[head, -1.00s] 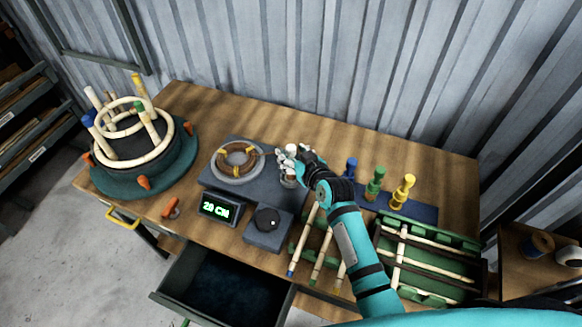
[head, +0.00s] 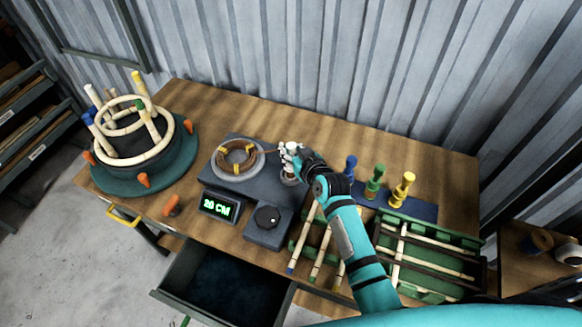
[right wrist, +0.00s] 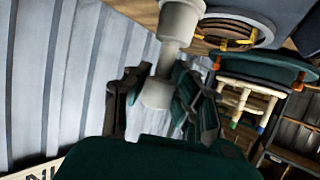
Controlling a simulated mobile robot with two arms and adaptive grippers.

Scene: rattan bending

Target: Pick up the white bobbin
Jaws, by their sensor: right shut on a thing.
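The white bobbin (head: 288,151) shows in the head view at the right end of the dark grey device, left of the coloured bobbins. My right gripper (head: 297,161) is shut on it. In the right wrist view the pale bobbin (right wrist: 178,22) is between the two dark fingers of my gripper (right wrist: 158,95) and runs out of the top of the picture. My fingers partly cover it in the head view. I cannot tell whether its lower end touches the device. My left gripper is not in view.
Blue (head: 350,166), green (head: 374,182) and yellow bobbins (head: 402,190) stand on a blue mat. A rattan ring (head: 237,155) lies on the device, left of my gripper. Rods lie in green racks (head: 441,228). A drawer (head: 225,290) is open in front. A round jig (head: 140,185) stands left.

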